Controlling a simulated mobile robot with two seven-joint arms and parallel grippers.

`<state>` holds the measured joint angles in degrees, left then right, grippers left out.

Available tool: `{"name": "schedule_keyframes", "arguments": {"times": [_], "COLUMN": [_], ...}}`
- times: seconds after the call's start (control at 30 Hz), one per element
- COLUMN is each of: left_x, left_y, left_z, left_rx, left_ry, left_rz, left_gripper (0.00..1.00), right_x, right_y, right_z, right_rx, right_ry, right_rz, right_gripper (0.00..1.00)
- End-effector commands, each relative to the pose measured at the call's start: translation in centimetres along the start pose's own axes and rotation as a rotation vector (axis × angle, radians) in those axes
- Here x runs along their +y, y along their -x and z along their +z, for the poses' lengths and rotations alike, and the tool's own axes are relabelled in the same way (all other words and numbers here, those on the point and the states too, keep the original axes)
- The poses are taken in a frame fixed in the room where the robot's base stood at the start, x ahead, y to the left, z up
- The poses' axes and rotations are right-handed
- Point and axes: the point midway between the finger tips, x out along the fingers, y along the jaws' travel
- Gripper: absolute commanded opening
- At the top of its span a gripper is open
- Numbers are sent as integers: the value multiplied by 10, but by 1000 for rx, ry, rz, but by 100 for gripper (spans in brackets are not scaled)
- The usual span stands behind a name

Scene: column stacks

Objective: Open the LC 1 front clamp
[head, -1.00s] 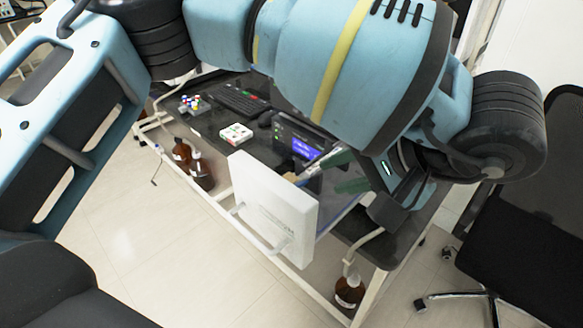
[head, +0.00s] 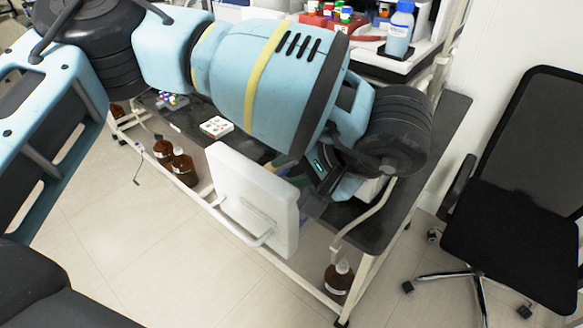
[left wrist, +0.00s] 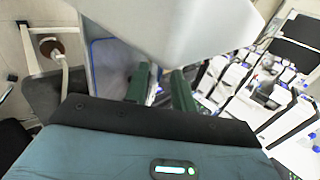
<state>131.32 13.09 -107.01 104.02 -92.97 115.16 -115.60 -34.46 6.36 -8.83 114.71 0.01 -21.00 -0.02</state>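A white panel (head: 250,205) stands upright at the cart's front edge in the head view, with a curved rail in front of it. My left gripper (head: 287,170) reaches down behind this panel, its fingers mostly hidden by the panel and my arm. In the left wrist view, the two green fingers of my left gripper (left wrist: 162,88) are apart, with nothing clearly held between them. A large pale panel (left wrist: 180,28) hangs close over the fingertips there. I cannot make out the LC 1 front clamp; it is hidden or too small to tell. My right gripper is not in view.
A dark-topped cart (head: 380,225) carries a small white box (head: 216,127) and bench equipment. Brown bottles (head: 183,167) stand low at the left, another (head: 338,280) at the right. A black office chair (head: 520,190) stands at the right. The tiled floor (head: 150,250) in front is clear.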

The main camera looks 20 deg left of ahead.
Motion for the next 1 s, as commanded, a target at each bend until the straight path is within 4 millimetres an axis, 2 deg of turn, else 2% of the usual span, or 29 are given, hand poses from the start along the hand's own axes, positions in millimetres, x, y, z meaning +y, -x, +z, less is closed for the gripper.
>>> {"name": "schedule_keyframes", "arguments": {"times": [0.27, 0.5, 1.0], "left_x": [0, 0, -6], "left_y": [-2, -2, -1], "left_z": [0, 0, 0], "left_rx": [1, 1, -1], "left_ry": [0, 0, 4], "left_rz": [0, 0, 70], "left_gripper": [26, 0, 0], "right_x": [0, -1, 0], "right_y": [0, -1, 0], "right_z": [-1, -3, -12], "right_rx": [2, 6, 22], "right_ry": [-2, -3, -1], "right_rz": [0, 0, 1], "right_gripper": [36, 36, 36]}}
